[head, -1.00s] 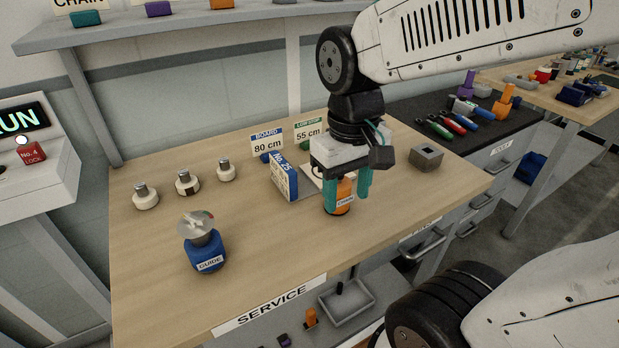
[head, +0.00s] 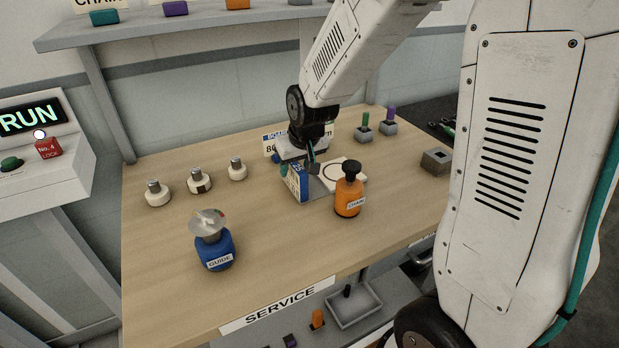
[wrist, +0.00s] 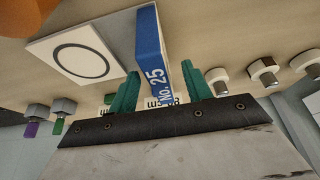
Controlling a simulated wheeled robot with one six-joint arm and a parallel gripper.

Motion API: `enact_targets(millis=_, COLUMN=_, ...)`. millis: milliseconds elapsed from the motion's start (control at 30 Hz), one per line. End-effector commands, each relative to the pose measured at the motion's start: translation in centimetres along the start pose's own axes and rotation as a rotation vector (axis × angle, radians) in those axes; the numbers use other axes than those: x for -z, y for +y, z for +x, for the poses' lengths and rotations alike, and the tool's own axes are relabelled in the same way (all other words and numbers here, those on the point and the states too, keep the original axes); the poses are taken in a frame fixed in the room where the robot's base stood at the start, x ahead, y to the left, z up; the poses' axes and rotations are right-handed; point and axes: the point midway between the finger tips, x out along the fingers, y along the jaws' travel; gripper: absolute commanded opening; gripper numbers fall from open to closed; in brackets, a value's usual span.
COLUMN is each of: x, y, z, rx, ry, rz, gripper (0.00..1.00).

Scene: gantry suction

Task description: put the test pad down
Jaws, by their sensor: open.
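A flat white pad with a black ring (head: 327,177) lies on the bench, partly hidden behind the orange CHAIN bottle (head: 350,197). The pad also shows at the upper left of the wrist view (wrist: 82,62). A blue and white block marked No. 25 (head: 297,182) stands upright left of the pad. My gripper (wrist: 160,80) is open, with its teal fingers on either side of that block in the wrist view. In the head view my gripper (head: 300,160) is at the far side of the block. I cannot tell whether the fingers touch it.
The blue GUIDE bottle (head: 214,250) with a metal disc on top stands at the front left. Several white knobbed pieces (head: 199,181) stand at the left. A grey square holder (head: 436,161) is at the right. Label cards stand behind my gripper. The front middle bench is clear.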

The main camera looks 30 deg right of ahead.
Motion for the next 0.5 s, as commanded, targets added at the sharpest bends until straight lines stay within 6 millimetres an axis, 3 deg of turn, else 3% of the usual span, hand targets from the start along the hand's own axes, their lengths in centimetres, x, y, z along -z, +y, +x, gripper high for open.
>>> enact_targets(millis=300, x=0.2, y=0.2, z=4.3, rx=0.0, ry=-0.003, rz=0.001, gripper=0.49)
enact_targets(millis=500, x=0.3, y=0.3, z=4.9, rx=0.0, ry=-0.001, rz=0.002, gripper=0.49)
